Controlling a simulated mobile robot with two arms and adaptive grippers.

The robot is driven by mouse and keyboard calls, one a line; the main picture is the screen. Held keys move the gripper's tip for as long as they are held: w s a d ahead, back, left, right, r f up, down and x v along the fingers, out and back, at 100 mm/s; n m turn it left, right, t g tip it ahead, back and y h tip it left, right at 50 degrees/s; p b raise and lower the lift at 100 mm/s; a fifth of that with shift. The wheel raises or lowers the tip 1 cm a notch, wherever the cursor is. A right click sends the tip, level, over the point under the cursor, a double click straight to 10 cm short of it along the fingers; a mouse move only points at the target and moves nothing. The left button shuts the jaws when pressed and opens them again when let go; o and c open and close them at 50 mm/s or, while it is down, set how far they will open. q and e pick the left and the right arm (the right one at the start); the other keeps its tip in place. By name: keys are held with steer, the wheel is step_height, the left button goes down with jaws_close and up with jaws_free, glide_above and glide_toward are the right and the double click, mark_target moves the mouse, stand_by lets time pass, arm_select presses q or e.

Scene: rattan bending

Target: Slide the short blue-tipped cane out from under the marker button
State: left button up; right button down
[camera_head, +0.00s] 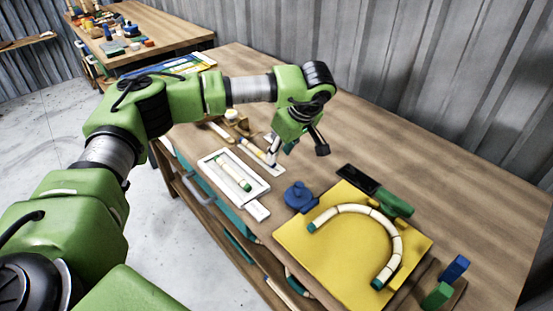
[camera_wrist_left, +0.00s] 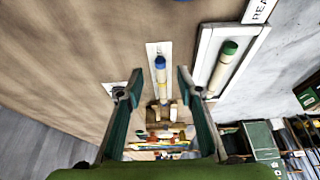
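The short cane (camera_wrist_left: 162,84) has a pale body and a blue tip. It lies on a white card (camera_wrist_left: 151,51) in the left wrist view, its far end reaching wooden pieces (camera_wrist_left: 153,124). The cane also shows in the head view (camera_head: 256,150), partly behind my gripper. I cannot clearly tell which piece is the marker button. My left gripper (camera_wrist_left: 160,79) is open and empty, its fingers on either side of the cane in the picture; whether they touch it is unclear. It hangs over the table in the head view (camera_head: 297,154). My right gripper is not in view.
A white tray (camera_head: 262,187) with a green-tipped cane (camera_head: 233,172) lies beside the card. A blue knob (camera_head: 298,196) and a yellow board (camera_head: 325,268) with a bent cane (camera_head: 396,237) lie nearer. The table's far right side (camera_head: 440,180) is mostly clear.

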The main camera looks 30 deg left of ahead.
arm_select(q)
steer(key=v, duration=0.6)
steer(key=shift+d+r, duration=0.2)
steer(key=shift+r, duration=0.15)
steer(key=shift+r, duration=0.1)
